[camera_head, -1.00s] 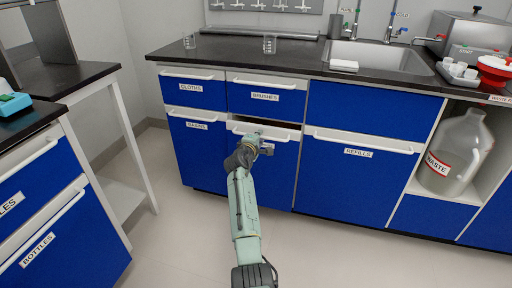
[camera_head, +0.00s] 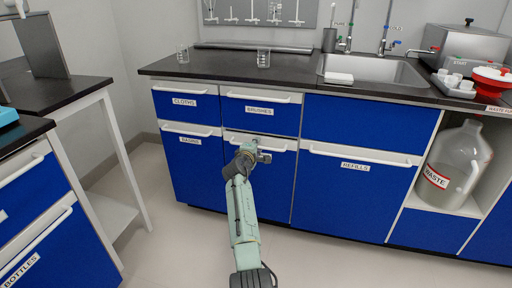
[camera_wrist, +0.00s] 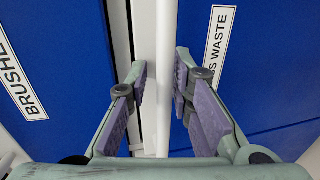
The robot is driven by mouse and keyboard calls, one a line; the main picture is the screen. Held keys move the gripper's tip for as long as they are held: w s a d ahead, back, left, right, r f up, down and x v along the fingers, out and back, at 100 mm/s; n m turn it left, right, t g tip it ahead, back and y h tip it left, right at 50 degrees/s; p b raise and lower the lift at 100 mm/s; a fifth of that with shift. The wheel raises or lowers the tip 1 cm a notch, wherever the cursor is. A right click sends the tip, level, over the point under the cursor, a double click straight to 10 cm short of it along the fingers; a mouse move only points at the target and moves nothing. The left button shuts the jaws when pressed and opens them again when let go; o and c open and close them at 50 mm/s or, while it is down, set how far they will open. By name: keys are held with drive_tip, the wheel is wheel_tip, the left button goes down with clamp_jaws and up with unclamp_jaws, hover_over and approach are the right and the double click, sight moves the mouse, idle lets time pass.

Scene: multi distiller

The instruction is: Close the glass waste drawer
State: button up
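The glass waste drawer (camera_head: 280,185) is the blue front below the brushes drawer in the head view. It looks shut or nearly shut, with no dark opening above it. In the wrist view its blue front (camera_wrist: 245,90) carries a label partly cut off, ending in "SS WASTE". Its white bar handle (camera_wrist: 166,50) runs between the fingers of my gripper (camera_wrist: 163,85). The fingers are apart, one on each side of the bar, with a gap on the left side. In the head view my gripper (camera_head: 255,156) is at the handle and hides the label.
The brushes drawer (camera_head: 260,116) is shut directly above. The refills front (camera_head: 340,195) is to the right and the basins front (camera_head: 190,165) to the left. A black counter (camera_head: 220,70) with beakers and a sink overhangs. The floor in front is clear.

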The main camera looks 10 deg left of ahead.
drive_tip(key=shift+o, duration=0.8)
drive_tip(key=shift+f, duration=0.1)
drive_tip(key=shift+s, duration=0.1)
drive_tip(key=s+r, duration=0.2)
drive_tip(key=s, duration=0.9)
drive_tip(key=shift+s+a+r, duration=0.2)
drive_tip(key=shift+s+a, duration=0.05)
drive_tip(key=shift+s, duration=0.1)
